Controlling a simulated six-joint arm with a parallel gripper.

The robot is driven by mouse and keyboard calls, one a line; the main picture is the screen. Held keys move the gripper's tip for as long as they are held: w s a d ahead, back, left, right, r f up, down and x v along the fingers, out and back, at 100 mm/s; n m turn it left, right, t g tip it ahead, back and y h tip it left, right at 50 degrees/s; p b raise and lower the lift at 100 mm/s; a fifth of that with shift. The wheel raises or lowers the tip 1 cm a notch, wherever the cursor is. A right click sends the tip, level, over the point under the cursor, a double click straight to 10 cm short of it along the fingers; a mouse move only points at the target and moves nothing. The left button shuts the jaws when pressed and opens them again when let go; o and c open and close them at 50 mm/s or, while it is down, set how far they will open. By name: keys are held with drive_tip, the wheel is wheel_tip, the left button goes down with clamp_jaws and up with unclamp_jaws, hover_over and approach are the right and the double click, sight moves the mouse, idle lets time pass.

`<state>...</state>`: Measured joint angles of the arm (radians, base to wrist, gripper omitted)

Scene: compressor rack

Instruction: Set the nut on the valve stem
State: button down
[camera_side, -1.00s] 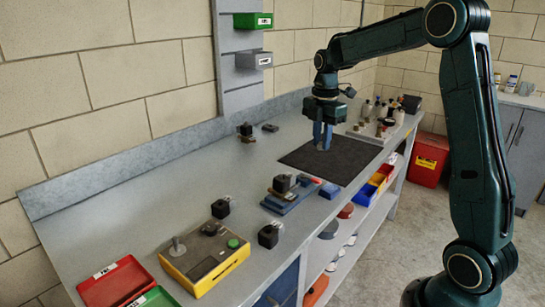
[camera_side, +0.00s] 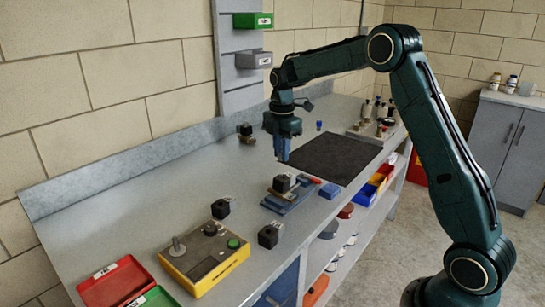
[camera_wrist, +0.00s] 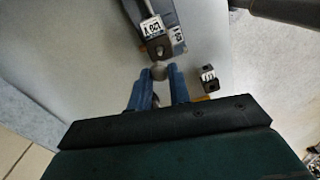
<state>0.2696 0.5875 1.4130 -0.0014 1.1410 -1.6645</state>
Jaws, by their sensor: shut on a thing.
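My gripper (camera_side: 283,158) hangs above the bench, just behind the blue fixture (camera_side: 287,199) that carries a black block (camera_side: 281,184). In the wrist view the blue fingers of my gripper (camera_wrist: 159,80) are closed around a small greyish rounded piece (camera_wrist: 158,72), which I take to be the nut. It is too small and shaded to make out its shape, and in the side view the fingers hide it. A dark block with a white voltage label (camera_wrist: 153,28) shows just beyond the fingertips. I cannot tell for certain which part is the valve stem.
A yellow control box (camera_side: 205,262) and loose black blocks (camera_side: 269,235) stand at the front. A dark mat (camera_side: 327,160) lies to the right, with bottles (camera_side: 380,112) behind it. Red and green bins (camera_side: 115,280) sit front left.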

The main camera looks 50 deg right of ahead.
drive_tip(key=shift+f, duration=0.2)
drive_tip(key=shift+f, duration=1.8)
drive_tip(key=shift+f, duration=0.95)
drive_tip(key=c, duration=0.8)
unclamp_jaws()
drive_tip(key=shift+r, duration=0.2)
drive_tip(key=shift+r, duration=3.35)
drive_tip(key=shift+r, duration=0.1)
